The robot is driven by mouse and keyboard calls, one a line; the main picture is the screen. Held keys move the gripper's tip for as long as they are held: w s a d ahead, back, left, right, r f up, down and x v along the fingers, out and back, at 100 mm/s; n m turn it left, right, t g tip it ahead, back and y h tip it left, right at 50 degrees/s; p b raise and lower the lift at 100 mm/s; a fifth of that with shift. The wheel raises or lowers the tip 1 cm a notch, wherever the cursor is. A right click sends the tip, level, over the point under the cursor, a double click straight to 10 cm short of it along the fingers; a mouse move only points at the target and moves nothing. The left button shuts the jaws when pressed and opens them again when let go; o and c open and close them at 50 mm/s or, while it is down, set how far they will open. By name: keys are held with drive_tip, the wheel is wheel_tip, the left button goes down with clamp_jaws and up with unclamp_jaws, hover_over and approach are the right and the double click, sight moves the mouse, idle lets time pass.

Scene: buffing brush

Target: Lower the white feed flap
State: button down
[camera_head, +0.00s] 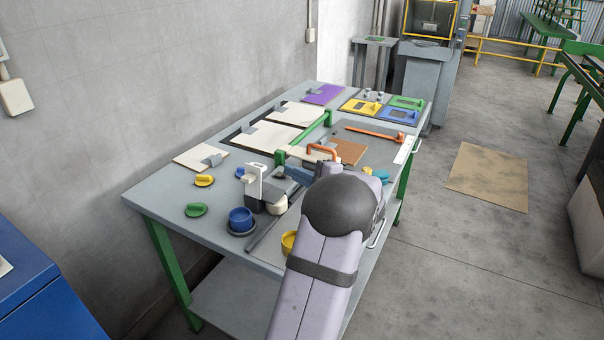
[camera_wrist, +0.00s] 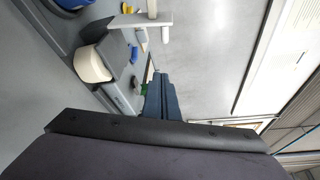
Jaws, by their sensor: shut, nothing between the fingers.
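A small machine with a dark grey body (camera_head: 264,196) and a cream rounded part (camera_head: 277,206) stands on the bench. A white upright piece (camera_head: 253,182) rises at its left; I take it to be the feed flap, but cannot be sure. In the wrist view the cream part (camera_wrist: 93,65) lies left of my fingers, and the white piece (camera_wrist: 142,21) sticks out beyond them. My gripper (camera_wrist: 157,78) is shut and empty, its blue-grey fingers together. A gap shows between the fingertips and the white piece. In the head view my arm hides part of the gripper.
The grey workbench (camera_head: 160,198) carries a blue round pot (camera_head: 241,219), a green knob (camera_head: 196,210) and a yellow knob (camera_head: 204,180). An orange handle (camera_head: 322,149) and a green bar (camera_head: 316,128) stand behind my gripper. The bench's left front corner is clear.

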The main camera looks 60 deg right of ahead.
sight(254, 180)
drive_tip(key=p+x, duration=0.1)
drive_tip(key=x, duration=0.3)
drive_tip(key=shift+w+d, duration=0.1)
drive_tip(key=shift+w, duration=0.25)
drive_tip(key=a, duration=0.1)
drive_tip(key=a+r+p, duration=0.1)
drive_tip(key=shift+s+a+r, duration=0.1)
drive_tip(key=shift+s+a, duration=0.05)
drive_tip(key=shift+a, duration=0.75)
drive_tip(key=shift+b, duration=0.45)
